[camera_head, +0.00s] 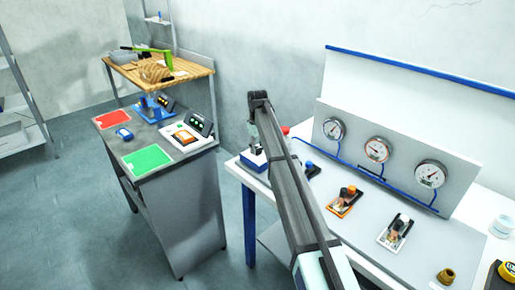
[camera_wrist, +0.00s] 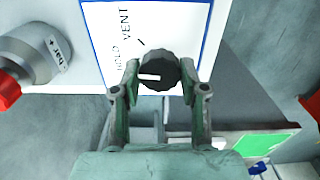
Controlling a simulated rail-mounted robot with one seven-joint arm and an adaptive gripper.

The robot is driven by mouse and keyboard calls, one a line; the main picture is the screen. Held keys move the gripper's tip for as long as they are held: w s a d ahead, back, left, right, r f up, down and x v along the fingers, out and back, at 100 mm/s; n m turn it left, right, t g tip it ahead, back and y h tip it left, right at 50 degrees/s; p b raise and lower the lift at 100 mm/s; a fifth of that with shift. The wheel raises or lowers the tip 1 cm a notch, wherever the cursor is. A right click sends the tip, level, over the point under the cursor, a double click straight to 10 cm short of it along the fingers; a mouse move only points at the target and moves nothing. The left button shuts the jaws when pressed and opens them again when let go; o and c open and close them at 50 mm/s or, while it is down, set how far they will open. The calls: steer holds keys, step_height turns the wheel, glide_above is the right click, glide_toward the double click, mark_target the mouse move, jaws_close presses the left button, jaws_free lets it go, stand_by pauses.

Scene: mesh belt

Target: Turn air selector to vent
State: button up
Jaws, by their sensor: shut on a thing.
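The air selector is a black round knob (camera_wrist: 162,73) with a white pointer mark, on a white plate with a blue border (camera_wrist: 185,10). The plate reads VENT (camera_wrist: 125,22) and HOLD (camera_wrist: 118,56), both turned sideways. The white mark points left in the wrist view, on the HOLD side; a short black tick (camera_wrist: 141,42) lies nearer VENT. My gripper (camera_wrist: 160,72) is shut on the knob, one finger at each side. In the head view the selector's blue-and-white box stands at the left end of the white bench (camera_head: 233,170), and my arm hides much of that area.
Gauges (camera_head: 377,150) are mounted on a panel behind small devices. A cabinet with a green pad (camera_head: 147,160) stands left across a gap.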

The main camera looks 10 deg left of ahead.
mark_target(257, 148)
steer(key=m, duration=0.3)
steer(key=shift+f+m+b, duration=0.1)
steer(key=shift+m+b, duration=0.25)
steer(key=shift+m, duration=1.95)
steer(key=o, duration=1.1)
steer(key=shift+o, duration=0.2)
step_height(257, 148, up, 12)
